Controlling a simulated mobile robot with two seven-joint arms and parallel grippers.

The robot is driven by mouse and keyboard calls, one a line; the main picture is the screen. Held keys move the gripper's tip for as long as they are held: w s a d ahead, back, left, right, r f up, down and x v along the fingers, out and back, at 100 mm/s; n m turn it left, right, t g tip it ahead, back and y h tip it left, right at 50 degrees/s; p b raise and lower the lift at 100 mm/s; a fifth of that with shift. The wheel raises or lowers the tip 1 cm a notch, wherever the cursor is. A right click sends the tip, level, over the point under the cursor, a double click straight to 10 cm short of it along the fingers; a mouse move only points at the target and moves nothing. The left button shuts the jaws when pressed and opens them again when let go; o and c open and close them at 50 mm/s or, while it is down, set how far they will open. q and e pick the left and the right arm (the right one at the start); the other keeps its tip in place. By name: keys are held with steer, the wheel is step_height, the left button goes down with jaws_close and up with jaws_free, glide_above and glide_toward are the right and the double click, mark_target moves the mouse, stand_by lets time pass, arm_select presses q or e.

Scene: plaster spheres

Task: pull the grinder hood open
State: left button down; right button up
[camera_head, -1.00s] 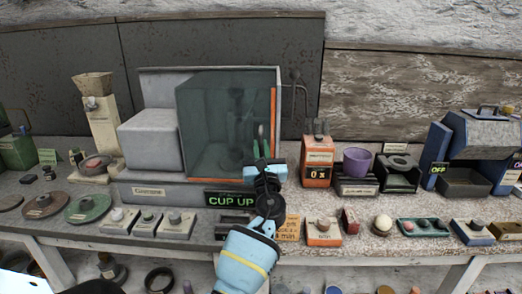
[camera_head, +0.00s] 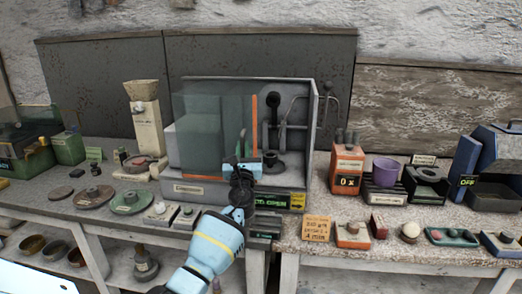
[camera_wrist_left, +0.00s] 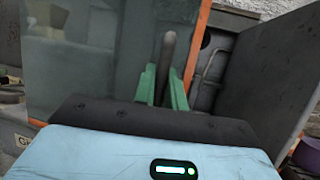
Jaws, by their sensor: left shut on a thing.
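The grinder hood (camera_head: 215,115) is a see-through grey box with an orange right edge (camera_head: 254,118). It sits over the left part of the grinder (camera_head: 300,95), and the right part of the housing is uncovered, showing a black-knobbed spindle (camera_head: 272,125). My left gripper (camera_head: 242,158) is at the hood's front, near its right edge. In the left wrist view its green fingers (camera_wrist_left: 162,88) are shut on the hood's upright grey handle (camera_wrist_left: 166,50). The grinder's base display (camera_head: 270,201) shows "OPEN" beside a yellow arrow, partly hidden by my arm. My right gripper is not in view.
An orange box (camera_head: 347,168), a purple cup (camera_head: 385,171) and a blue machine (camera_head: 495,150) stand to the right. A beige hopper device (camera_head: 146,120) stands to the left. Several small blocks and discs line the table's front edge.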

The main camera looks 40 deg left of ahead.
mark_target(230, 139)
arm_select(q)
steer(key=shift+s+a, duration=0.4)
steer(key=shift+a, duration=0.25)
steer(key=shift+s+a, duration=0.35)
steer(key=shift+a, duration=0.25)
steer(key=shift+s+a, duration=0.2)
steer(key=shift+a, duration=0.1)
steer(key=shift+s+a+f, duration=0.1)
steer(key=shift+s+a, duration=0.05)
steer(key=shift+a, duration=0.15)
steer(key=c, duration=1.7)
jaws_free()
steer(key=shift+c, duration=0.2)
steer(key=shift+s+d+f, duration=0.2)
steer(key=shift+s+d, duration=0.15)
steer(key=shift+d, duration=0.05)
steer(key=v, duration=0.6)
steer(key=shift+s+d, duration=0.2)
steer(key=shift+s, duration=0.15)
steer(key=shift+f, duration=0.1)
